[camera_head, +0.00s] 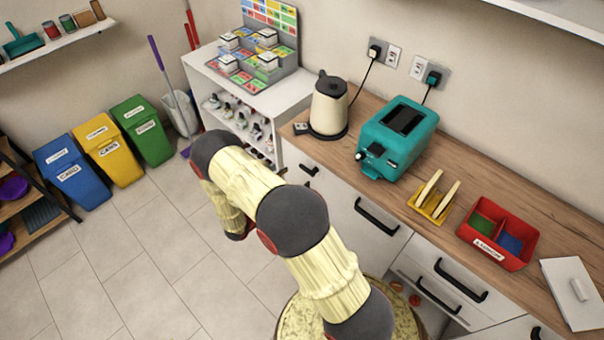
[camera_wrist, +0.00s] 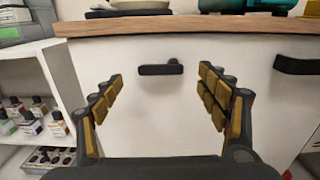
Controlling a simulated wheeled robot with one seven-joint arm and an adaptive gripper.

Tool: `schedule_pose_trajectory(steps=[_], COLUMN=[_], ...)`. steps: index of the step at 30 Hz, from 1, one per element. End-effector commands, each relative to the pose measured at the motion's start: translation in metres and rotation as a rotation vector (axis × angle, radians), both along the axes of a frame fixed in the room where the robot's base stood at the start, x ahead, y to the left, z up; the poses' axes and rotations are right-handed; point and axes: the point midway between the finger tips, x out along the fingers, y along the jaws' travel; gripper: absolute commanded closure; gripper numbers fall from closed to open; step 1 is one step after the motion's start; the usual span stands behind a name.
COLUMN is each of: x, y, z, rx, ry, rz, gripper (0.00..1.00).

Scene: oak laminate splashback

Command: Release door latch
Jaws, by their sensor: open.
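A white cabinet door (camera_wrist: 150,115) faces my gripper in the wrist view. Near its top is a short black latch handle (camera_wrist: 160,69), lying roughly level under the wooden worktop edge. My gripper (camera_wrist: 161,76) is open, with one finger left and one right of the latch in the picture. Nothing is between the fingers, and I see no contact with the latch. In the head view a small black handle (camera_head: 310,170) shows high on the cabinet front; my arm covers much of this front. My gripper's fingers cannot be made out there.
A wooden worktop (camera_head: 385,182) overhangs the fronts, carrying a kettle (camera_head: 328,105), a teal toaster (camera_head: 398,140) and a red tray (camera_head: 532,245). Another black handle (camera_wrist: 297,66) is to the right. A white shelf unit with small bottles (camera_wrist: 28,112) stands at left. Tiled floor is open at left.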

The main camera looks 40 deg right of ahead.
Motion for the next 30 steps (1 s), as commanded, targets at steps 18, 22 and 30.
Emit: schedule_pose_trajectory(steps=[18,22,30], x=[-0.005,-0.005,-0.005], y=[0.064,0.064,0.063], z=[0.000,-0.001,-0.001], rx=[0.000,0.000,0.000], ry=[0.001,0.001,0.001], rz=[-0.001,-0.001,-0.001], gripper=[0.25,0.25,0.25])
